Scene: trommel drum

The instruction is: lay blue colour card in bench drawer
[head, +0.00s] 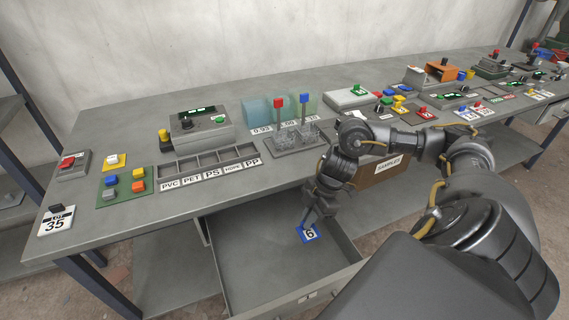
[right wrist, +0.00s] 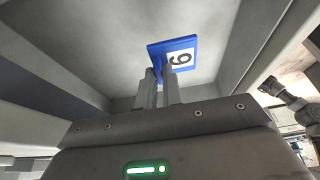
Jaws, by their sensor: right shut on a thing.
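The blue colour card (head: 299,233), with a white label and one black digit, is in the jaws of my right gripper (head: 312,218). The grey bench drawer (head: 252,268) is pulled open below the bench's front edge, and the card is over or inside it. In the right wrist view the two fingers (right wrist: 160,88) are shut on one edge of the blue card (right wrist: 157,56), with the drawer's grey inside (right wrist: 85,40) behind it. I cannot tell whether the card touches the drawer floor. No other thing shows in the drawer. My left gripper is not in view.
The grey bench top (head: 150,215) carries a sorting tray (head: 208,160) with plastic labels, coloured buttons (head: 124,186) and a clear stand (head: 297,137) with red and blue caps. A brown samples box (head: 378,174) stands right of the drawer, behind my right arm.

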